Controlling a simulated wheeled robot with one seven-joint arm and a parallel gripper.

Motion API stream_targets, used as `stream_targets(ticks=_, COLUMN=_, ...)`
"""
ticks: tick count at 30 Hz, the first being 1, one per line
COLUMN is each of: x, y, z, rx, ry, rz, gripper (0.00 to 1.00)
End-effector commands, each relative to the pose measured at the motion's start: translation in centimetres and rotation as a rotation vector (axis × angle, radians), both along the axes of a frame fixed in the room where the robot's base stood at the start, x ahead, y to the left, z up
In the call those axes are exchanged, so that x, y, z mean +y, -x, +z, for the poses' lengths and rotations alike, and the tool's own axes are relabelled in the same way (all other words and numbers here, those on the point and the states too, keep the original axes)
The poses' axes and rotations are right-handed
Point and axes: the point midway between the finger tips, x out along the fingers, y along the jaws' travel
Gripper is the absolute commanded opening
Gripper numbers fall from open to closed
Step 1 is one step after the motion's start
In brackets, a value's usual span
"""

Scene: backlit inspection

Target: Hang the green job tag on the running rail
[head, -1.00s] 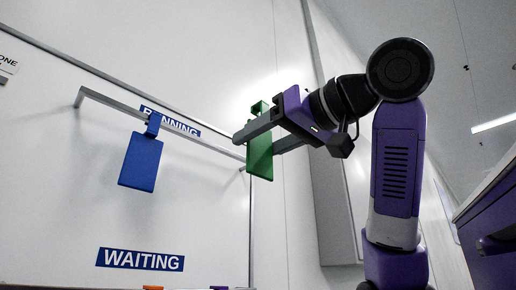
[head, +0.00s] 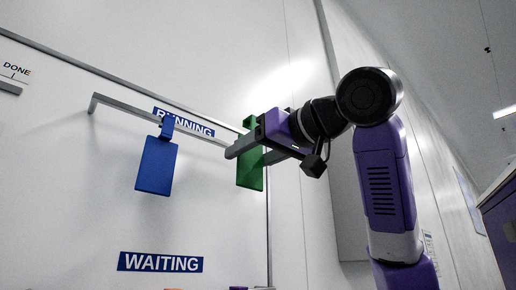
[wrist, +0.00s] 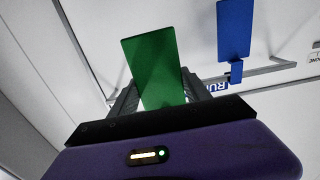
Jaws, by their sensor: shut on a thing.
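The green job tag (head: 250,174) is held by my gripper (head: 248,153) at the right end of the running rail (head: 128,107). The tag hangs roughly upright, its hook end up. In the wrist view the green tag (wrist: 152,58) stands between the two fingers (wrist: 162,92). The rail is a grey bar under the RUNNING sign (head: 184,122); my gripper hides its right end. I cannot tell whether the tag's hook touches the rail.
A blue tag (head: 156,166) hangs on the same rail, left of the green tag; it shows in the wrist view too (wrist: 234,28). A WAITING sign (head: 160,262) is below and a DONE sign (head: 16,71) at far left. The rail between blue tag and gripper is bare.

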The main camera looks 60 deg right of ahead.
Motion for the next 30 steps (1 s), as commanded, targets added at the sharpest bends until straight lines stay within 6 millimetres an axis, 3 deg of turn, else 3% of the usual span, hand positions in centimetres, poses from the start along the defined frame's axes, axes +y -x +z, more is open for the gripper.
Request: stream_targets(ticks=30, x=-2.1, y=-7.1, z=0.1, rx=0.002, ry=-0.002, rz=-0.001, gripper=0.17)
